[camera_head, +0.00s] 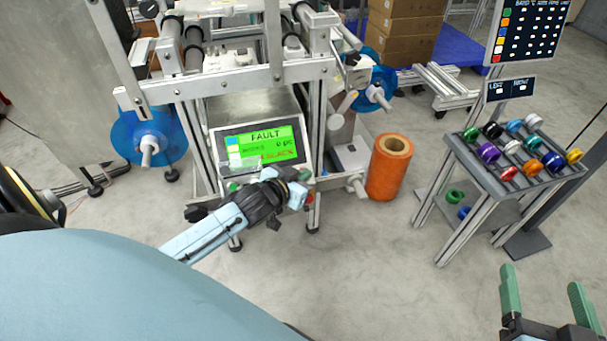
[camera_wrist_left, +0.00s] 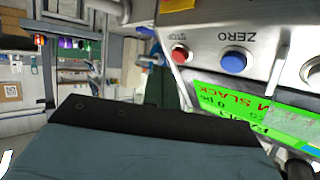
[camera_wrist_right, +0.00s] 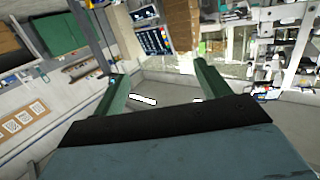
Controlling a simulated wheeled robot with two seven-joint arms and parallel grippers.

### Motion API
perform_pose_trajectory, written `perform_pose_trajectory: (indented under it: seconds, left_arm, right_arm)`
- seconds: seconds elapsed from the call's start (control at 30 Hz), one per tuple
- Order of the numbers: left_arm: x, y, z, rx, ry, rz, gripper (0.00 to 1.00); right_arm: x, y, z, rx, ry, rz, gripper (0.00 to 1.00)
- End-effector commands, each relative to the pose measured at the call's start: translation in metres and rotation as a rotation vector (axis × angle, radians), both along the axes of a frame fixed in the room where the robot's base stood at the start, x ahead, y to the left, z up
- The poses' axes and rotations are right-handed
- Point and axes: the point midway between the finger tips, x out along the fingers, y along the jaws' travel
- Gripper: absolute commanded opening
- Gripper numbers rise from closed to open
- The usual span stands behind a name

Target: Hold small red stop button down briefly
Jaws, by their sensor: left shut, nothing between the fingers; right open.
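The small red stop button (camera_wrist_left: 180,54) sits on the silver control panel under a STOP label, beside a larger blue ZERO button (camera_wrist_left: 235,61). In the head view a red spot (camera_head: 309,200) shows at the panel's lower right corner, close to my left gripper (camera_head: 300,180). My left gripper is shut and empty, in front of the panel's lower edge. In the left wrist view its dark green fingers (camera_wrist_left: 168,92) reach close to the stop button; I cannot tell whether they touch it. My right gripper (camera_head: 542,300) is open and empty, low at the right, far from the panel.
The panel's green screen (camera_head: 265,145) reads FAULT. An orange roll (camera_head: 390,165) stands on the floor right of the machine. A rack (camera_head: 488,182) with several coloured reels stands further right. A blue reel (camera_head: 125,140) is on the machine's left.

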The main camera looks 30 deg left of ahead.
Motion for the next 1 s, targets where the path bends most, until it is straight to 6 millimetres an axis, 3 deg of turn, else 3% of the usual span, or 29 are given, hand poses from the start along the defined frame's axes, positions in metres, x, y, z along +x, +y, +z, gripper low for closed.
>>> perform_pose_trajectory:
  seconds: [0.23, 1.0]
  left_arm:
    - [0.0029, 0.0034, -0.0033, 0.001, -0.001, 0.000, 0.00]
    - [0.0026, 0.0032, -0.0034, 0.000, -0.001, 0.001, 0.00]
  right_arm:
    - [0.0010, 0.0023, 0.0096, 0.017, -0.057, 0.004, 0.75]
    - [0.0011, 0.0021, 0.0097, 0.016, -0.057, 0.004, 0.75]
